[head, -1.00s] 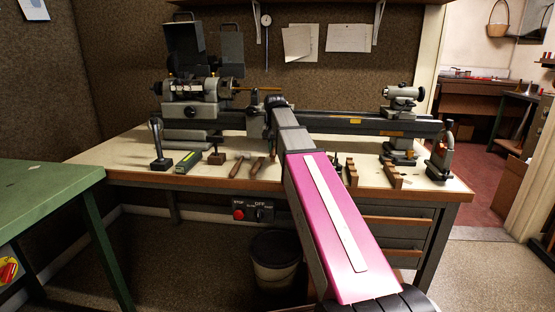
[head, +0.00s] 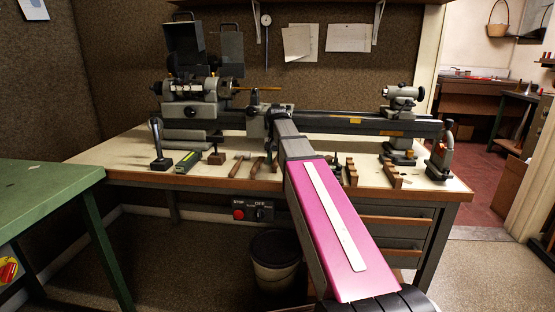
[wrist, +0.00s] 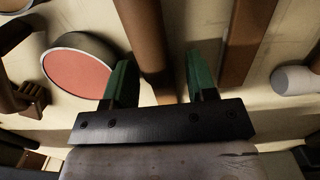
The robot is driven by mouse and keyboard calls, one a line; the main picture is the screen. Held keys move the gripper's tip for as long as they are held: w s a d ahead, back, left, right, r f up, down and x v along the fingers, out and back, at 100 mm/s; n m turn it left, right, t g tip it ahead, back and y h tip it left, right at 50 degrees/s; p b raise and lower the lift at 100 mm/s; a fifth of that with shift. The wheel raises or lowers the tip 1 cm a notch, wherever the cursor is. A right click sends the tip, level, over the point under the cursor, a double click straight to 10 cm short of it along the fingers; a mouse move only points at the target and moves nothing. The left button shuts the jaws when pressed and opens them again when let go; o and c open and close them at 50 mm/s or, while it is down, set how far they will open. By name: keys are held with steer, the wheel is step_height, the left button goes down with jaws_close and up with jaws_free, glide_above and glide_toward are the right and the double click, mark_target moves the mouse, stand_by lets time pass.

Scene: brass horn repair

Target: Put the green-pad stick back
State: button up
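My gripper (wrist: 160,85) shows in the wrist view, with its two green-faced fingers apart. A brown wooden stick (wrist: 143,40) runs between the fingers, with a gap on the right side; whether it touches the left finger I cannot tell. No green pad shows on this stick, and its ends are out of view or hidden. A second brown wooden bar (wrist: 246,42) lies to the right, outside the fingers. In the head view my arm hides the gripper and what is around it.
A round grey piece with a red face (wrist: 80,70) is close to the left finger; a grey cylinder (wrist: 297,80) lies at right. On the bench (head: 120,153) stand a lathe (head: 340,122), hammers (head: 237,166), a green box (head: 187,162) and notched wooden blocks (head: 390,174).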

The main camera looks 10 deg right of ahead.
steer(key=shift+r, duration=0.1)
step_height(320, 180, up, 12)
steer(key=shift+w, duration=0.25)
stand_by(0.5)
